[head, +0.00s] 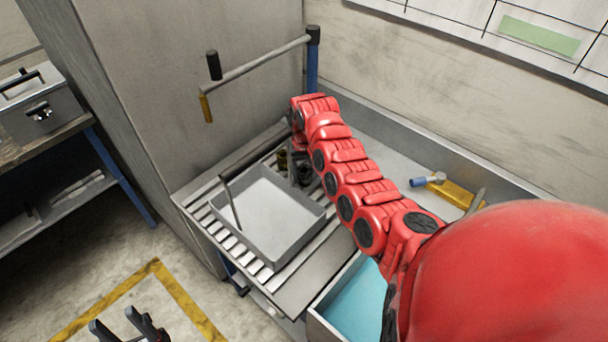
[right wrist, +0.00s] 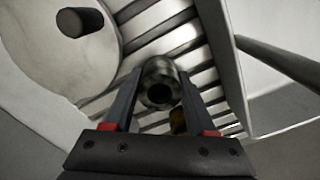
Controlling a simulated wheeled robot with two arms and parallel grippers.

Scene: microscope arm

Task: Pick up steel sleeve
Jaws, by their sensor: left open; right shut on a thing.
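The steel sleeve (right wrist: 160,70) is a short dark metal cylinder with a round hole facing the camera in the right wrist view. My right gripper (right wrist: 160,78) is shut on it, one finger on each side. The sleeve appears over the slatted surface; any gap below it cannot be judged. In the head view my red right arm reaches to the back of the slatted bench, and its gripper and the sleeve are hard to separate among small dark parts beside the tray. My left gripper (head: 123,328) is open and empty at the bottom left, above the floor.
A grey open tray (head: 285,248) with a thin rod leaning in it stands on the slatted bench (head: 250,265). A blue post (head: 312,68) carries a grey swing arm (head: 262,63) above. A yellow block (head: 452,193) lies in the trough at right. A brass piece (right wrist: 178,121) is near the sleeve.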

